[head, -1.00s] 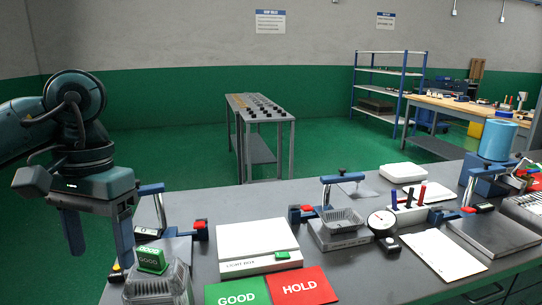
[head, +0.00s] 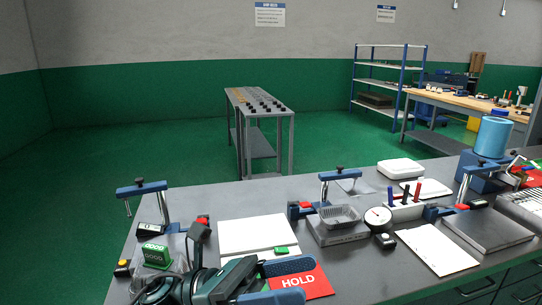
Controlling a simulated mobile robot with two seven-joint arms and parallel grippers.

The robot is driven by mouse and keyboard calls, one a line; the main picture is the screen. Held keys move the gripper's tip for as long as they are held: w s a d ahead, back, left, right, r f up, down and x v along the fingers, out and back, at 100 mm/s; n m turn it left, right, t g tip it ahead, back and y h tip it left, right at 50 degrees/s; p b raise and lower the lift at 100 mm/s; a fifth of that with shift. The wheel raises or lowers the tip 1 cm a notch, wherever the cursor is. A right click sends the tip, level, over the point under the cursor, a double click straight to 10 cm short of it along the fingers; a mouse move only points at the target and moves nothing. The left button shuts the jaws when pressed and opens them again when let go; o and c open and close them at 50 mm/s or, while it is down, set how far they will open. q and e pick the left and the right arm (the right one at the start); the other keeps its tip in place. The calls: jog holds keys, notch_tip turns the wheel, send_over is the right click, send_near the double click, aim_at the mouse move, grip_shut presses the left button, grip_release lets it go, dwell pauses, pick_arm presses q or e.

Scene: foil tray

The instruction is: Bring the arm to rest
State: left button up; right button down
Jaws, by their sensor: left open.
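My left gripper (head: 308,280) is low at the front of the bench, its two blue fingers apart and pointing right over the red HOLD card (head: 318,284). My arm covers the place of the green GOOD card and the front of the white light box (head: 258,232). A foil tray (head: 339,215) sits on the grey block beside a blue clamp stand, clear of the gripper. My right gripper is not in view.
A green GOOD block (head: 155,256) stands by clear trays at the left, close to my arm. A round dial gauge (head: 378,218), a white sheet (head: 437,250) and a pen holder (head: 404,211) lie to the right. The bench front right of the HOLD card is clear.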

pick_arm(q)
jog(key=w+a+f+n+t+y, duration=0.2)
jog(key=f+n+t+y, duration=0.15)
jog(key=n+t, duration=0.55)
jog(key=w+a+f+n+t+y+p, duration=0.1)
jog(key=w+a+f+n+t+y, duration=0.25)
jog(key=n, duration=0.85)
jog(key=w+a+f+n+t+y, duration=0.2)
jog(key=f+n+t, duration=0.3)
jog(key=n+t, duration=0.5)
jog(key=s+a+f+n+g+y, duration=0.2)
jog(key=s+a+f+n+y, duration=0.1)
jog(key=f+n, duration=0.3)
jog(key=s+a+f+n+g+y, duration=0.3)
jog(key=s+f+n, duration=0.2)
jog(key=f, duration=0.4)
jog(key=s+a+f+n+g+y+p, duration=0.1)
jog(key=s+a+f+n+g+y, duration=0.2)
jog(key=s+f+n, duration=0.2)
notch_tip(320, 180, down, 3)
jog(key=shift+r+n+y, duration=0.1)
jog(key=shift+n+y, duration=0.3)
jog(key=shift+n, duration=0.5)
